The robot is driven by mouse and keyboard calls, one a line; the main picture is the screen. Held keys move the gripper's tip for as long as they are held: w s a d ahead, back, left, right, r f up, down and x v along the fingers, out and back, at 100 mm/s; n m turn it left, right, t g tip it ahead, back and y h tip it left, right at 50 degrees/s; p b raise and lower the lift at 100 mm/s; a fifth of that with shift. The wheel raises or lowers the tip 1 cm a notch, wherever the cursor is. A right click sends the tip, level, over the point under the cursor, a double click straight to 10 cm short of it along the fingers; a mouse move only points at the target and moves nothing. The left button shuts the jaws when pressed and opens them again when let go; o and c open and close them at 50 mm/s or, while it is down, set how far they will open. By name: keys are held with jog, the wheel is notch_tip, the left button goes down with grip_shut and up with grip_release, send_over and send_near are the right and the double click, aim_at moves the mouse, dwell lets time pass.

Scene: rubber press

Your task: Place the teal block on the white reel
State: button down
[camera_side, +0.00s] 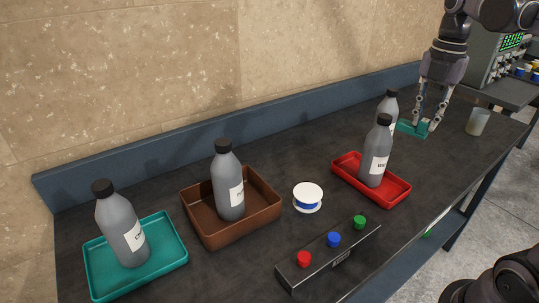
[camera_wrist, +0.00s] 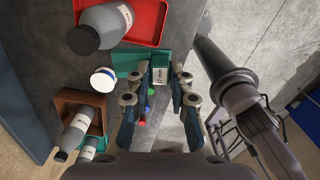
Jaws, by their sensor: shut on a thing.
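The teal block (camera_side: 422,127) is at the far right end of the bench. My gripper (camera_side: 427,124) points down there, with its fingers on either side of the block and shut on it. Any gap under the block cannot be told. The white reel (camera_side: 308,192), with a blue band, stands mid-bench, well left of my gripper; it also shows in the wrist view (camera_wrist: 103,80). Its top is bare.
A red tray (camera_side: 398,196) with a grey bottle (camera_side: 376,155) stands between my gripper and the reel; another bottle (camera_side: 392,102) is behind. A brown tray (camera_side: 204,236), a teal tray (camera_side: 166,226) and a button box (camera_side: 333,261) are further left. A cup (camera_side: 478,122) stands right.

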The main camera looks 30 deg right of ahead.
jog(key=w+a+f+n, duration=0.6)
jog(key=w+a+n, duration=0.1)
jog(key=w+a, duration=0.1)
send_over(317, 193)
notch_tip(317, 193, down, 7)
jog(key=shift+f, duration=2)
jog(key=c, duration=1.6)
grip_release()
jog(key=shift+f, duration=0.15)
jog(key=shift+c, duration=0.2)
jog(key=o, duration=0.4)
jog(key=shift+o, duration=0.2)
